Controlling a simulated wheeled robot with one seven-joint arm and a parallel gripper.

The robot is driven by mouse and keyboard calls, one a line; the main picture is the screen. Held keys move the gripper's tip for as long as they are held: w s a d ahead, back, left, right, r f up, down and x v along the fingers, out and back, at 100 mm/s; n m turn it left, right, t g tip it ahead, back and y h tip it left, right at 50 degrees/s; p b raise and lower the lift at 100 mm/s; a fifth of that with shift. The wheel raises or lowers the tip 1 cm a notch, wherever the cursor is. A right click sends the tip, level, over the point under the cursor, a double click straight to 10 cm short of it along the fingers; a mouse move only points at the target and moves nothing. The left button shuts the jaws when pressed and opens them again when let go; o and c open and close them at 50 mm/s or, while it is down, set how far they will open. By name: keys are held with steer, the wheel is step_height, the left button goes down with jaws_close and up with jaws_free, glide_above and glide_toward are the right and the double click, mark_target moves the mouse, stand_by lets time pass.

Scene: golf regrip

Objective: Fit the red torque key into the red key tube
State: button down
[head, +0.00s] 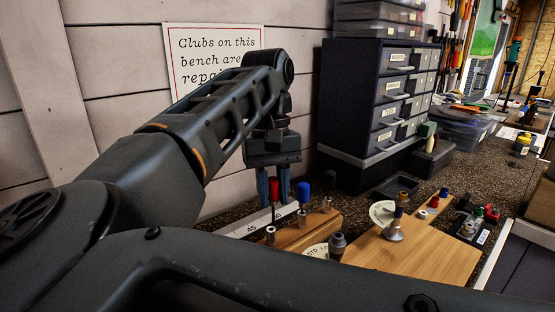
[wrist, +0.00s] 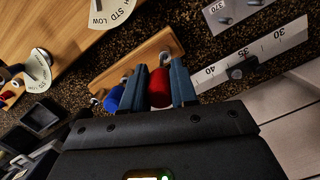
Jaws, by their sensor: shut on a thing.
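The red torque key (head: 273,189) has a red handle and a thin dark shaft. My gripper (head: 273,186) is shut on its handle and holds it upright. Its shaft points down at a metal tube (head: 270,236) at the left end of a wooden block (head: 312,229). I cannot tell whether the tip is inside the tube or just above it. In the wrist view the red handle (wrist: 159,88) sits between the two fingers (wrist: 160,86), and a metal tube (wrist: 165,59) shows just past them. The shaft is hidden there.
A numbered scale strip (head: 245,228) lies to the left. Drawers (head: 395,95) stand behind, and a wooden board with fittings (head: 420,255) lies right.

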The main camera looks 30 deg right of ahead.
mark_target(270, 200)
steer(key=shift+w+a+r+b, duration=0.1)
steer(key=shift+a+r+b, duration=0.1)
steer(key=shift+a, duration=0.25)
steer(key=shift+w+a+r+b, duration=0.1)
steer(key=shift+a+r+b, duration=0.1)
steer(key=shift+a, duration=0.2)
steer(key=shift+f+b, duration=0.45)
steer(key=shift+f, duration=0.1)
steer(key=shift+r, duration=0.3)
steer(key=shift+d+b, duration=0.3)
steer(key=shift+d, duration=0.05)
steer(key=shift+s+d, duration=0.1)
steer(key=shift+d, duration=0.2)
stand_by(0.6)
steer(key=shift+a+b, duration=0.2)
steer(key=shift+b, duration=0.5)
stand_by(0.6)
steer(key=shift+d+f+b, duration=0.15)
steer(key=shift+f+b, duration=1.55)
steer(key=shift+f, duration=0.35)
